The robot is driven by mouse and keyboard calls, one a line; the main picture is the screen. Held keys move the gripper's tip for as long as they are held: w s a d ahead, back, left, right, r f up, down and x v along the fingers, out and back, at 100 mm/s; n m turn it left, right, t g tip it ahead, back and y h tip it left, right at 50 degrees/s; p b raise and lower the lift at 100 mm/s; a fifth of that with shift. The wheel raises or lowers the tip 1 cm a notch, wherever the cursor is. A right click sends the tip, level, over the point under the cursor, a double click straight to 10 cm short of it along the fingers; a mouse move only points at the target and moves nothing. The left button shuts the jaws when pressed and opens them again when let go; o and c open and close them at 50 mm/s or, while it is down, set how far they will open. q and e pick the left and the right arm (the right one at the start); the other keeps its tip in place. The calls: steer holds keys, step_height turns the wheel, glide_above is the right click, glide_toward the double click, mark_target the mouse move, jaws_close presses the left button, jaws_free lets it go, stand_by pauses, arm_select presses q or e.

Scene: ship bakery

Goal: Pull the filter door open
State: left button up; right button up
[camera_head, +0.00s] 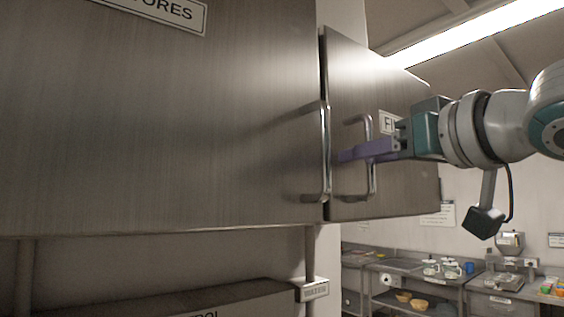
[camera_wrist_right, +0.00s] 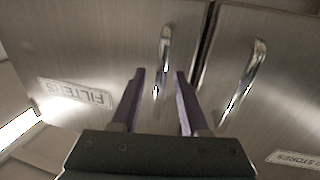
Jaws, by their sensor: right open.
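The filter door (camera_head: 350,80) is a brushed steel cabinet door right of the wide stores door. It looks closed, with a narrow dark seam between them. Its upright bar handle (camera_head: 371,185) is shiny metal. My right gripper (camera_head: 345,155) is open at mid-height of this handle, its purple fingers reaching past the bar. In the right wrist view, which is upside down, the handle (camera_wrist_right: 165,50) stands between the two finger tips (camera_wrist_right: 160,74), with space on both sides. The FILTERS label (camera_wrist_right: 75,94) shows there; in the head view the wrist partly covers it. My left gripper is not in view.
The stores door (camera_head: 160,120) has its own bar handle (camera_head: 325,150) close to the left of my right fingers. A lower steel unit (camera_head: 200,300) stands below. At the back right are steel counters (camera_head: 400,268) with bowls and small items.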

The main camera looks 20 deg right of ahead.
steer(key=shift+s, duration=0.1)
steer(key=shift+c, duration=0.4)
jaws_close()
stand_by(0.9)
